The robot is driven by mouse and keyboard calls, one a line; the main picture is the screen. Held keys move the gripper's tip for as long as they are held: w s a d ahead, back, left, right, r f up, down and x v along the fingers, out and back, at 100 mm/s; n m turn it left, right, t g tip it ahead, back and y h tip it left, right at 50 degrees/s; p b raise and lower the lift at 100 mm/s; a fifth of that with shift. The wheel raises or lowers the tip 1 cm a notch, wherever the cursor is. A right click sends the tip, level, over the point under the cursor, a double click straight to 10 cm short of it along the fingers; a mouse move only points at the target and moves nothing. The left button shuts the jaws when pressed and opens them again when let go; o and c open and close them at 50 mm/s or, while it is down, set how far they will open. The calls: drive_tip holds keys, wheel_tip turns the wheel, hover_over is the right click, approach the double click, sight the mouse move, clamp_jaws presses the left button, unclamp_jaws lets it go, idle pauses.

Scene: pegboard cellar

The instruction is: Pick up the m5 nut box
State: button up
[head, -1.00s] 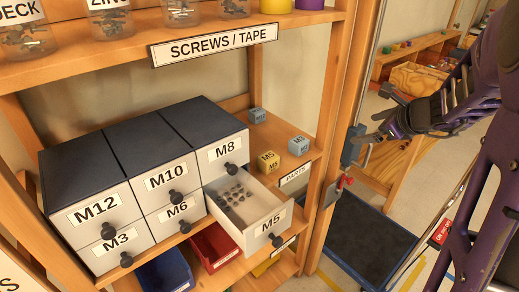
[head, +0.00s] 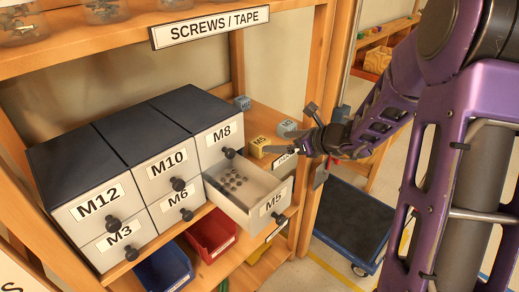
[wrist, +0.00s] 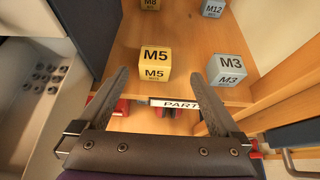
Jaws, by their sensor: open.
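The M5 nut box is a small yellow cube (head: 257,143) standing on the wooden shelf, right of the drawer cabinet. In the wrist view the M5 box (wrist: 155,63) shows its M5 labels upright, ahead of my fingers and nearer the left one. My gripper (head: 284,128) is open and empty beside the box in the head view, overlapping its edge. In the wrist view both fingers of my gripper (wrist: 168,68) spread wide, and neither clearly touches the box.
A grey-blue M3 box (wrist: 226,66) stands to the right of the M5 box. M12 (wrist: 213,8) and M8 (wrist: 150,4) boxes stand behind. The pulled-out M5 drawer (head: 272,204) holds nuts, to the left. A wooden post (head: 318,70) stands at the right.

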sight(262, 142)
drive_tip(key=x, duration=0.3)
drive_tip(key=shift+s+a+b+x, duration=0.15)
drive_tip(key=shift+b+x, duration=0.1)
drive_tip(key=shift+x, duration=1.15)
drive_tip(key=shift+s+a+b+x, duration=0.1)
drive_tip(key=shift+a+b+x, duration=0.15)
drive_tip(key=shift+x, duration=1.15)
drive_tip(key=shift+d+r, duration=0.1)
drive_tip(key=shift+r, duration=0.1)
clamp_jaws()
